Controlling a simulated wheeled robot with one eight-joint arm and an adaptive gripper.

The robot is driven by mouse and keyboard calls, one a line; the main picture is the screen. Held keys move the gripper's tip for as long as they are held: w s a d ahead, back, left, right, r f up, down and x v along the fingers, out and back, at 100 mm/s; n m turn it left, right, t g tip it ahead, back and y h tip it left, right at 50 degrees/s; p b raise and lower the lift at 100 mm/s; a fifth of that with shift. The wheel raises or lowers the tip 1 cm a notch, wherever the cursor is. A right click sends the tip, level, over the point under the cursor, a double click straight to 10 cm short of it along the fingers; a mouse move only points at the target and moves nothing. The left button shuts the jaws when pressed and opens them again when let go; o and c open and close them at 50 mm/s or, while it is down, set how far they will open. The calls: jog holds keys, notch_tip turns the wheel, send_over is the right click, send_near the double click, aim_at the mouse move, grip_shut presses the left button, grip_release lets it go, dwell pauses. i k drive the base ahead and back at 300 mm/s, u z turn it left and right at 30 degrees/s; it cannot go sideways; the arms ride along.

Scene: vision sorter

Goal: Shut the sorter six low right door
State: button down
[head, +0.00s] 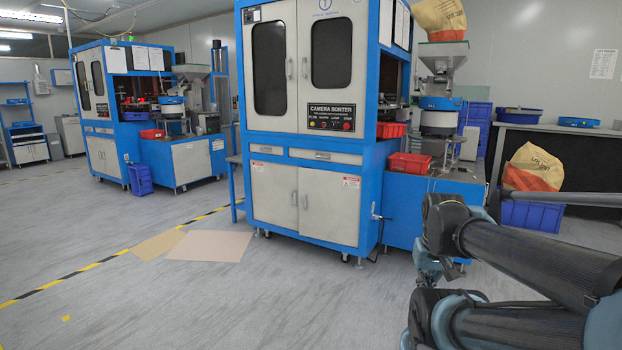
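The nearer blue and white camera sorter (268,150) stands at the middle of the head view. Its low right door (323,208) is a pale panel with a small handle near its left edge, beside the low left door (272,195). Both low doors look flush with the blue frame; a small gap cannot be told. A second sorter (113,125) stands at the far left, and its low doors (102,158) look shut. I cannot read a number six on either. My gripper (430,272) is small and partly hidden by my arm, right of the nearer sorter's base.
Flat cardboard sheets (208,245) lie on the floor before the nearer sorter. A red bin (408,163) sits on its side table. A blue crate (533,214) with a sack (535,168) stands at right. The front left floor is mostly clear.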

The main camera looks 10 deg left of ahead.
aim_at(329, 201)
jog(key=u, duration=0.4)
jog(key=i, duration=0.55)
jog(key=u, duration=0.6)
jog(key=i, duration=1.6)
jog(key=z, duration=0.55)
